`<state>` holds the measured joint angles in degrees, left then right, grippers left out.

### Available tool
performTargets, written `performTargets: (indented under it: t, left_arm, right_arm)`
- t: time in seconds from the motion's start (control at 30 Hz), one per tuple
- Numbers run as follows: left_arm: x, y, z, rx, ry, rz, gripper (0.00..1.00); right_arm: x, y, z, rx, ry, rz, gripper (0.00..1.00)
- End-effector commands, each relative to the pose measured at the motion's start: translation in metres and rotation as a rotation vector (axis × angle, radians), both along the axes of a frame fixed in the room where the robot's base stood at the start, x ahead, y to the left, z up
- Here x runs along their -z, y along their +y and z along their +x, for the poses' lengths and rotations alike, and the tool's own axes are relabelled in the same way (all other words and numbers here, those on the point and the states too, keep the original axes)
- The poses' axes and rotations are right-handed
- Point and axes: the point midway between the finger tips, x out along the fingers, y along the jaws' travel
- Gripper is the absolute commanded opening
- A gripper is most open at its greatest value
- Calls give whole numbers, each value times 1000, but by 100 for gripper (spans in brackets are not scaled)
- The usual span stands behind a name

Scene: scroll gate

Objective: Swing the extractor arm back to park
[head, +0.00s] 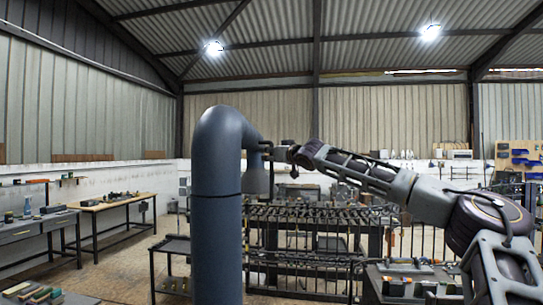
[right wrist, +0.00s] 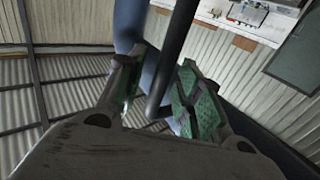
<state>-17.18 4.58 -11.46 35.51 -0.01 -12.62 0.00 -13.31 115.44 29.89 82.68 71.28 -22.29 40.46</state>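The extractor arm (head: 217,215) is a thick blue-grey pipe that stands upright in the middle of the head view. It bends over at the top to the right and ends in a downward hood (head: 256,180). A thin dark handle bar shows beside the hood. My right gripper (head: 272,153) reaches in from the right at the hood. In the right wrist view the dark handle bar (right wrist: 172,55) passes between the green-padded fingers of my right gripper (right wrist: 158,100). The fingers stand apart, with gaps visible beside the bar. My left gripper is not in view.
A slatted dark table (head: 315,212) stands behind the extractor arm. Workbenches (head: 110,203) line the left wall. A small dark table (head: 172,246) stands just left of the pipe. A bench with parts (head: 415,280) is at the lower right. The air around the bend looks clear.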

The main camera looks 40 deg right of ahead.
Motion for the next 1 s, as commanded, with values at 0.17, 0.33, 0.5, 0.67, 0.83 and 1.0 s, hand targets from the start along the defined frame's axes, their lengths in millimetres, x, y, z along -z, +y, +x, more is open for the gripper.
performTargets:
  t: [0.17,0.33,0.5,0.67,0.83,1.0]
  left_arm:
    - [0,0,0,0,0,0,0]
    - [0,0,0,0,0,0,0]
    - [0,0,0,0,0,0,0]
    - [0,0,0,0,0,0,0]
    - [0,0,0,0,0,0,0]
    - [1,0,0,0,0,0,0]
  right_arm:
    - [0,0,0,0,0,0,35]
    - [0,0,0,0,0,0,17]
    - [0,0,0,0,0,0,0]
    - [0,0,0,0,0,0,0]
    - [0,0,0,0,0,0,0]
    - [0,-4,-3,0,-1,1,0]
